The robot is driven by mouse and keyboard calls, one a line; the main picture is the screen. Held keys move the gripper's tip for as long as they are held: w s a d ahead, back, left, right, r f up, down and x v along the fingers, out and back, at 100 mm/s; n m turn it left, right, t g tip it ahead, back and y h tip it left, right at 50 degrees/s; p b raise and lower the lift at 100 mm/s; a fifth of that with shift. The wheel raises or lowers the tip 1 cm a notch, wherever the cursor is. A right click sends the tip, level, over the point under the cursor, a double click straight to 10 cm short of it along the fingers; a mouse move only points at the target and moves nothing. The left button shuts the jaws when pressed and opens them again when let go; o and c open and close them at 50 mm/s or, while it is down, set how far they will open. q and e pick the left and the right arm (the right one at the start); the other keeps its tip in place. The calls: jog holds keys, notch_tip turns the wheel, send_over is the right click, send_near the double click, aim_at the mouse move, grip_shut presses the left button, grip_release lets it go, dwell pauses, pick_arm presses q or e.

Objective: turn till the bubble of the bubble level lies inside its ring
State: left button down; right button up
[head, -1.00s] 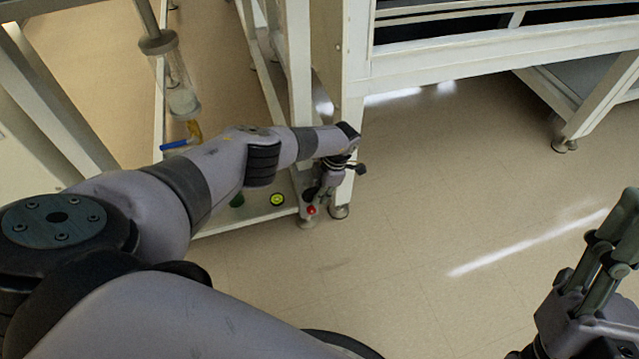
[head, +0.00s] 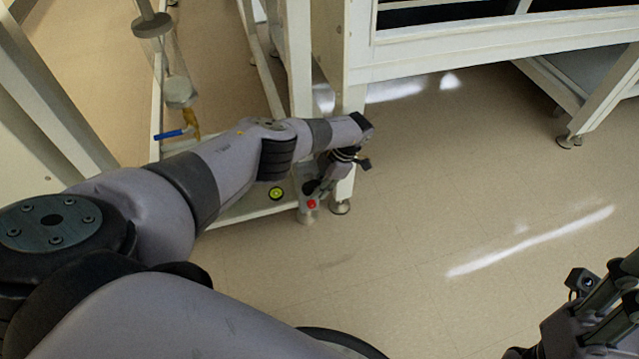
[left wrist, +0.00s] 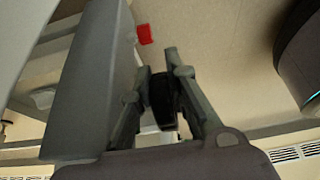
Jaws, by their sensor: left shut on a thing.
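The bubble level (head: 277,193) is a small round yellow-green disc with a dark ring, on the low white shelf of the frame in the head view. It is too small there to tell where its bubble lies. My left gripper (head: 314,187) is just right of the level, low by the frame's leg, partly hidden by my forearm. In the left wrist view, the two fingers of my left gripper (left wrist: 160,85) are shut on a dark knob (left wrist: 163,102). My right gripper (head: 603,290) is at the lower right of the head view, cut by the edge; its fingers' opening is unclear.
A red piece (head: 311,204) is beside the left gripper and shows in the left wrist view (left wrist: 145,34). A metal foot (head: 340,207) stands under the white leg. A clear cylinder with a blue-handled valve (head: 170,135) hangs at left. Open floor (head: 450,200) lies to the right.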

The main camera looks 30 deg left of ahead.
pick_arm(q)
jog(key=c, duration=1.8)
grip_release()
jog(key=shift+c, duration=0.2)
